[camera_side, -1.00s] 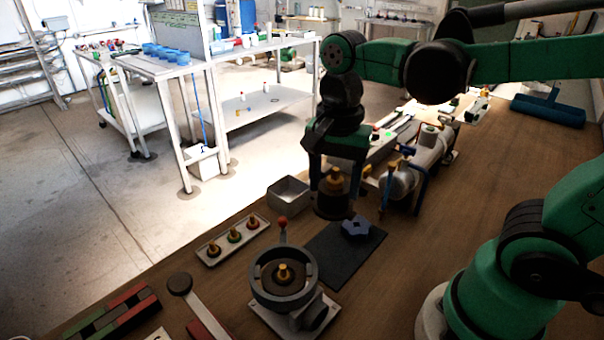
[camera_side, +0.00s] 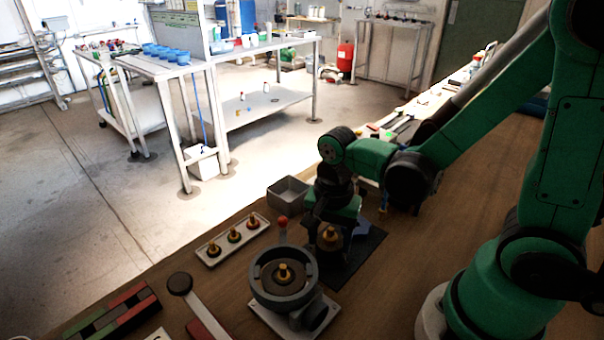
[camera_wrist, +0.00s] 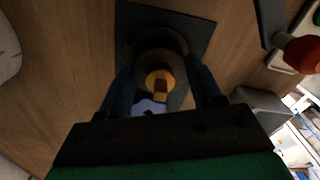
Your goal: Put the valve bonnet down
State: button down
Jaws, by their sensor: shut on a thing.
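The valve bonnet (camera_wrist: 158,50) is a dark round piece with a yellow stem on top. My gripper (camera_side: 329,246) is shut on it, with one finger on each side in the wrist view (camera_wrist: 160,80). The bonnet is upright over the dark mat (camera_side: 363,254), low down; I cannot tell whether it touches the mat. In the side view its yellow stem (camera_side: 330,234) shows between my fingers, and its lower part is dim. A blue lobed handwheel (camera_wrist: 148,107) lies on the mat close to the bonnet, partly hidden behind my gripper in the side view.
A round grey valve body (camera_side: 262,288) with a red-knobbed lever (camera_side: 283,221) stands just left of my gripper. A tray (camera_side: 212,259) with three yellow-topped parts and an open grey box (camera_side: 288,192) lie beyond. Coloured blocks (camera_side: 108,318) lie at front left.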

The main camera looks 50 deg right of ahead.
jog(key=shift+f, duration=0.25)
jog(key=shift+c, duration=0.8)
grip_release()
jog(key=shift+r, duration=0.1)
